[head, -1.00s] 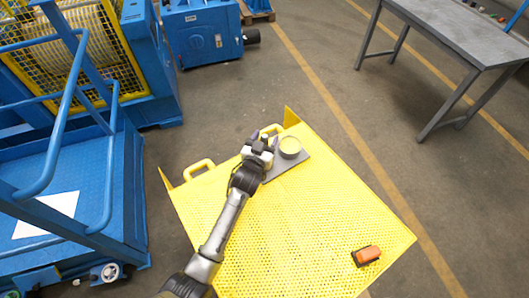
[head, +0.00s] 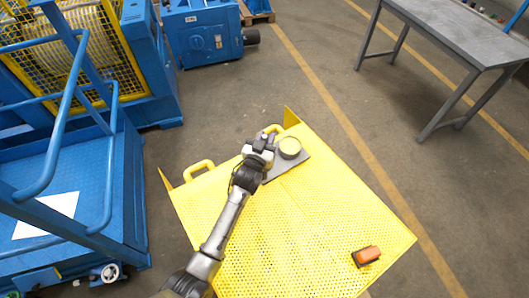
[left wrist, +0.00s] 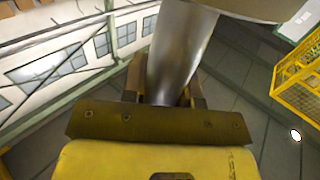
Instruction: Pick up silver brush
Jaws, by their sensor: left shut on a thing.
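My left gripper (head: 262,141) is over the far left part of the yellow perforated table (head: 290,230), beside the round yellow tin (head: 289,148) on a grey plate (head: 290,168). In the left wrist view, the left gripper (left wrist: 165,92) is shut on a smooth silver cylindrical piece, which I take to be the silver brush (left wrist: 180,50). It runs upward from between the fingers toward a wide pale part at the top edge. In the head view I cannot make out the brush at the gripper. My right gripper is not in view.
An orange and black object (head: 366,256) lies near the table's right front corner. Yellow handles (head: 198,167) stand at the table's far edge. Blue machinery with railings (head: 75,170) is at the left, and a grey workbench (head: 455,35) is at the upper right.

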